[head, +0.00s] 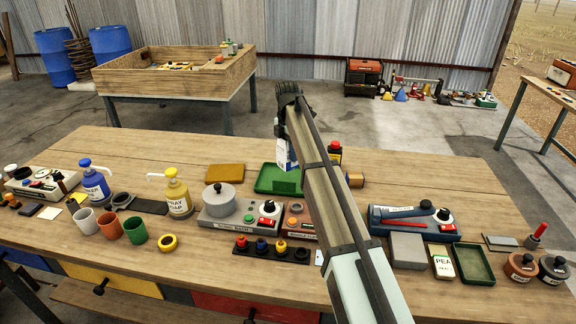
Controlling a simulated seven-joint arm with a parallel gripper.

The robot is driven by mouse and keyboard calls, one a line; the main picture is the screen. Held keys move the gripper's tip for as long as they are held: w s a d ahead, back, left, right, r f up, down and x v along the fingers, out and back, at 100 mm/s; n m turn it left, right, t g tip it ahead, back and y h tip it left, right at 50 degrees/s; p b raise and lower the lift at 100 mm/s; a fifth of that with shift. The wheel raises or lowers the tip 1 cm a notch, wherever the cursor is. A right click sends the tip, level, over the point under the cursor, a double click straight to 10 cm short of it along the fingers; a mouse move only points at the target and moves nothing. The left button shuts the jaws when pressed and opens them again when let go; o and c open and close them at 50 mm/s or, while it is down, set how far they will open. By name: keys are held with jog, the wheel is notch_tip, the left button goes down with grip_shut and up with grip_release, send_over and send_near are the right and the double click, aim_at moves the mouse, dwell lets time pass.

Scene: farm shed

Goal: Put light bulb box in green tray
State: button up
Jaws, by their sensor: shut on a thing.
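A bright green tray (262,186) lies on the middle of the wooden table, its right part behind my arm. A white and blue box (283,157), apparently the light bulb box, shows at the left edge of my arm, over the tray's back part. Its label is unreadable, and I cannot tell whether it touches the tray. My gripper (281,133) is shut on this box from above; its fingers are mostly hidden behind my arm. A second, darker green tray (474,281) sits empty at the right.
A grey-lidded device (217,221) stands left of the bright tray, a yellow-brown block (225,172) behind it. A dark red bottle (335,151) stands close right of my arm. A soap bottle (178,196) and cups (111,226) are left. The table's back right is clear.

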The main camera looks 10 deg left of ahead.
aim_at(288, 165)
jog(key=shift+f, duration=3.15)
jog(key=o, duration=1)
jog(key=shift+f, duration=0.1)
notch_tip(288, 165, up, 12)
jog(key=shift+r, duration=0.15)
